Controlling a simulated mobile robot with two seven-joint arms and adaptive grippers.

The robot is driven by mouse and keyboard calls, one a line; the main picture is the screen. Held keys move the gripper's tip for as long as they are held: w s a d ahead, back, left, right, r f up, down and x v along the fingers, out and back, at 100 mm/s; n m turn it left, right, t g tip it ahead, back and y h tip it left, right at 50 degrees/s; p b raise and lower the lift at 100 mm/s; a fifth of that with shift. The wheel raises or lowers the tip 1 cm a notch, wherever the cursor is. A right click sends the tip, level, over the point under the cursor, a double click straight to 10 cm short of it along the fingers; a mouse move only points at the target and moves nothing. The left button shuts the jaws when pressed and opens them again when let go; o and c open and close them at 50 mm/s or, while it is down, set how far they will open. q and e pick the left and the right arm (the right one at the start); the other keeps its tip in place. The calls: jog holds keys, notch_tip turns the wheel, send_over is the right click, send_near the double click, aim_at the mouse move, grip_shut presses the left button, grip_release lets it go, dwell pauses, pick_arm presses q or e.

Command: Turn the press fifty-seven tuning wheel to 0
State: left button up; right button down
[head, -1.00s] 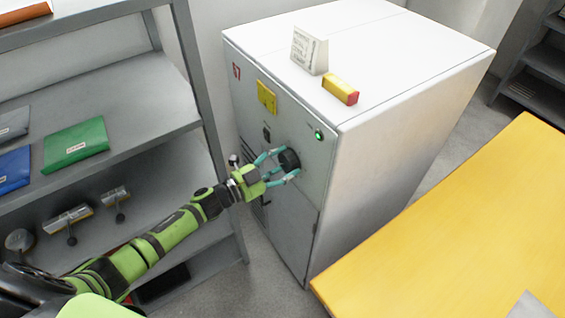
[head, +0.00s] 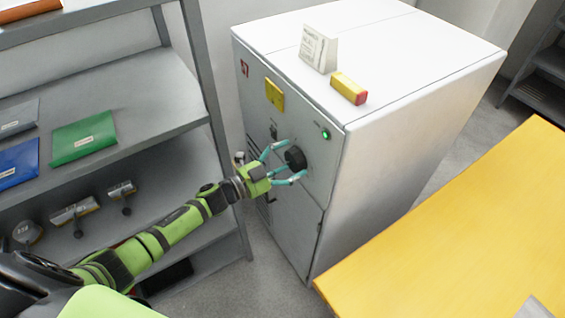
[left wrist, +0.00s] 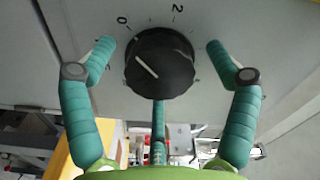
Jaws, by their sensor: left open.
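The black tuning wheel (head: 295,158) sits on the front panel of the grey-white cabinet (head: 420,130). In the left wrist view the wheel (left wrist: 160,62) carries a white pointer line on the left of its face, slanting to the upper left. A printed 0 (left wrist: 122,20) stands above left of the wheel and a 2 above right. The line does not appear lined up with the 0. My left gripper (head: 290,162) is open, its teal fingers spread around the wheel with gaps at both sides. A third finger shows below it. My right gripper is out of view.
A green light (head: 325,134) and a yellow plate (head: 274,95) are on the panel. A white sign (head: 319,48) and a yellow-red block (head: 348,88) stand on top. A grey shelf (head: 90,92) is at left, a yellow table (head: 460,220) at right.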

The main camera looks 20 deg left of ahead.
pick_arm(q)
jog(key=v, duration=1.2)
jog(key=shift+w+a, duration=0.1)
jog(key=s+a+f+n+g+y, duration=0.1)
jog(key=s+a+f+n+y, duration=0.15)
jog(key=f, duration=0.65)
jog(key=s+a+f+n+g+y, duration=0.1)
jog(key=s+a+f+n+y, duration=0.2)
jog(key=f, duration=0.5)
jog(key=s+a+f+n+g+y, duration=0.1)
jog(key=s+f+n+y, duration=0.3)
jog(key=f, duration=0.5)
jog(key=s+d+f+n+g, duration=0.2)
jog(key=s+f, duration=0.3)
jog(key=s, duration=0.4)
jog(key=s+d+f+n+g+y, duration=0.1)
jog(key=s+d+f+n+g, duration=0.1)
jog(key=s+f, duration=0.4)
jog(key=s+d+f+n+g, duration=0.2)
jog(key=s+d+f+g, duration=0.2)
jog(key=s, duration=1)
notch_tip(320, 180, down, 2)
jog(key=shift+d+f+n+g, duration=0.1)
jog(key=shift+d+n+g, duration=0.2)
jog(key=shift+g, duration=0.8)
jog(key=shift+y, duration=0.25)
